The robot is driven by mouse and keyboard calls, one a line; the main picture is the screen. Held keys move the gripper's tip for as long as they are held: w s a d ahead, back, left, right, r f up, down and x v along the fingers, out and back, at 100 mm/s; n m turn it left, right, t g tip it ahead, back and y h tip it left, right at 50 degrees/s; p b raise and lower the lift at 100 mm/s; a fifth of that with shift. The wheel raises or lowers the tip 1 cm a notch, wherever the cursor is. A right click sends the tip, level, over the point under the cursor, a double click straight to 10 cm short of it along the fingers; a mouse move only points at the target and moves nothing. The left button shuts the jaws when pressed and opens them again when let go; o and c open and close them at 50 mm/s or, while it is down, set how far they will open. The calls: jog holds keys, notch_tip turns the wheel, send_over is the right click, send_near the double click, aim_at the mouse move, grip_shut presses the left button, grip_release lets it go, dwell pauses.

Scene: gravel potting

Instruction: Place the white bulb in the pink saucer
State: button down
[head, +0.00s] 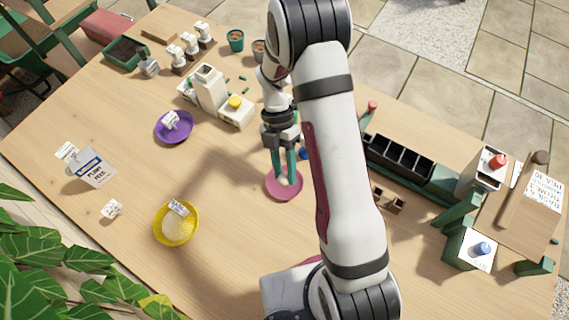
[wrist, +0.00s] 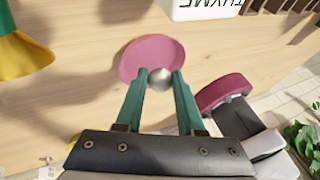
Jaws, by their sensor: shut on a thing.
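The pink saucer (head: 284,194) lies on the wooden table near the middle of the head view. It also shows in the wrist view (wrist: 150,52). My gripper (head: 285,178) points down over the saucer with its green fingers. It is shut on the white bulb (wrist: 160,78), which shows between the fingertips at the near part of the saucer. In the head view the bulb (head: 284,182) is a small pale spot between the fingers. I cannot tell whether the bulb touches the saucer.
A yellow saucer (head: 160,236) and a purple saucer (head: 160,136) stand to the left, each with a label. A black-celled tray (head: 398,158) lies to the right. A white block with a yellow knob (head: 236,103) stands behind. Bare table lies left of the pink saucer.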

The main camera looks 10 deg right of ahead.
jog(key=shift+c, duration=2.2)
grip_release()
notch_tip(320, 180, up, 7)
